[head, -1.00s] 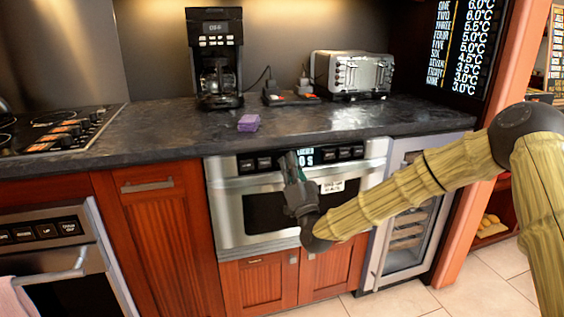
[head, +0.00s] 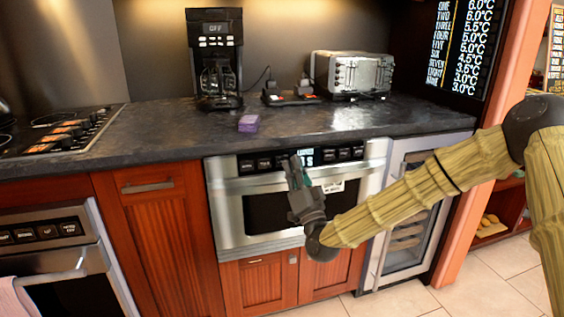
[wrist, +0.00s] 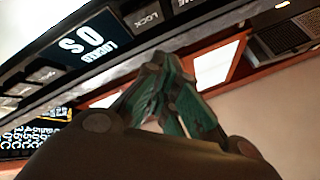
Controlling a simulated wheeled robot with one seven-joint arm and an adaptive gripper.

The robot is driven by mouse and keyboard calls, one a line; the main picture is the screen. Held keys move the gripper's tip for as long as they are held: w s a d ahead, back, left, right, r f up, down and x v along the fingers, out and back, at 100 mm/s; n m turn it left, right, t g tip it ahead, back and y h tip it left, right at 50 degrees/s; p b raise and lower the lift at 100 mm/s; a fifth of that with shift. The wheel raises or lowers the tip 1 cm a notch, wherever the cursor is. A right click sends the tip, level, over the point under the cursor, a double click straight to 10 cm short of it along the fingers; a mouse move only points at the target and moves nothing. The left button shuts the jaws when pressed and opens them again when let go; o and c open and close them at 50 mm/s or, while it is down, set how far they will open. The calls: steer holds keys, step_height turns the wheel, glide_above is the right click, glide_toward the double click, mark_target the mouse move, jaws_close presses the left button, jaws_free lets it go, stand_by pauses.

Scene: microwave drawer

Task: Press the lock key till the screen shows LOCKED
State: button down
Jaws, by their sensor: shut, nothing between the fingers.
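The microwave drawer (head: 227,205) is built in under the counter. In the wrist view the LOCK key (wrist: 146,19) is on the black control strip beside the screen (wrist: 88,44). The screen reads upside down there, showing "0 S" and small lettering that appears to say LOCKED. In the head view the screen (head: 304,157) is partly covered by my gripper (head: 295,160), which also hides the area left of it. My gripper (wrist: 165,62) is shut and empty. Its tips appear just off the strip, apart from the LOCK key in the wrist view.
More keys (head: 343,154) line the strip right of the screen. A purple block (head: 248,123), a coffee maker (head: 216,60) and a toaster (head: 352,74) stand on the counter. A glass-door cooler (head: 409,205) is at right.

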steer(key=shift+s+d+r, duration=0.15)
steer(key=shift+s, duration=0.35)
steer(key=shift+s+d+r, duration=0.1)
steer(key=shift+s+d, duration=0.05)
steer(key=shift+s, duration=0.35)
